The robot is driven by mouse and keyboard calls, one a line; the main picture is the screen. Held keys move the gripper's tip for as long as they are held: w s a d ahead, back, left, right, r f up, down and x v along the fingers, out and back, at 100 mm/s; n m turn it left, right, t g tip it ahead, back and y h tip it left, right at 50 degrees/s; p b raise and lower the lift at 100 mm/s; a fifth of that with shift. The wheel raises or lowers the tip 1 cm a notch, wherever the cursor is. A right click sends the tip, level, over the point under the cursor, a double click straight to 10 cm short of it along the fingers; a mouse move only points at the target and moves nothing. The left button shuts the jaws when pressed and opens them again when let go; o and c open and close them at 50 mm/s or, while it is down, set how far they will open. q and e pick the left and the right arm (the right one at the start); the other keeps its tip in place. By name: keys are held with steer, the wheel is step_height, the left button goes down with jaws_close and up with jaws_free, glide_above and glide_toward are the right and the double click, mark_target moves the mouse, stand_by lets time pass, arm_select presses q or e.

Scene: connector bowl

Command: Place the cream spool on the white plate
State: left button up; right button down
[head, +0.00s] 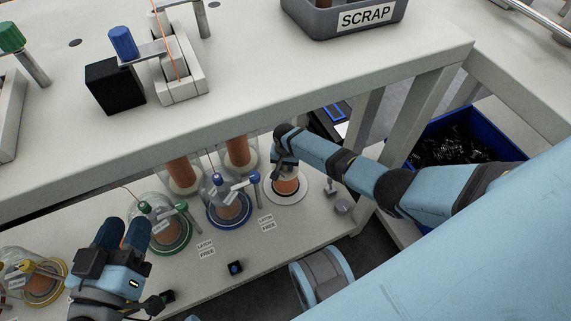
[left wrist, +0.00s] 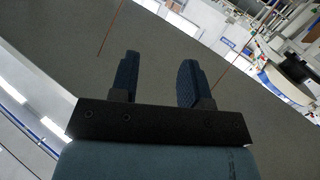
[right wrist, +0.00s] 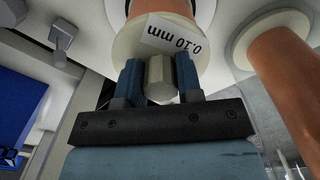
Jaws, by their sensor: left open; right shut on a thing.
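The cream spool (head: 287,186), wound with copper-coloured wire, stands on the lower shelf at the right end of the row. My right gripper (head: 285,164) is over its top. In the right wrist view the right gripper (right wrist: 160,82) is shut on the stub above the spool's cream flange (right wrist: 128,42), labelled 0.10 mm. The white plate (head: 300,198) shows as a pale disc around the spool's foot; whether the spool touches it is hard to tell. My left gripper (head: 122,236) is open and empty at the lower left; its fingers also show in the left wrist view (left wrist: 157,78).
Glass-covered spools with blue (head: 228,212), green (head: 170,232) and yellow (head: 42,284) parts stand to the left. Two copper spools (head: 183,174) stand behind. The upper bench (head: 260,75) overhangs the shelf and carries a SCRAP bin (head: 340,18). A blue bin (head: 510,150) is at right.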

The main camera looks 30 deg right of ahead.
steer(key=shift+w, duration=0.1)
steer(key=c, duration=1.2)
jaws_free()
steer(key=shift+f, duration=0.15)
arm_select(q)
steer(key=shift+f, duration=0.1)
arm_select(e)
steer(key=o, duration=0.4)
step_height(320, 180, up, 11)
steer(key=p, duration=0.5)
steer(key=shift+p, duration=0.4)
arm_select(q)
step_height(320, 180, up, 10)
steer(key=t, duration=0.3)
steer(key=shift+s+a+f+n+t, duration=0.2)
steer(key=shift+a+f+n+t, duration=0.05)
steer(key=shift+a+n+t, duration=0.15)
arm_select(e)
steer(key=shift+r, duration=0.7)
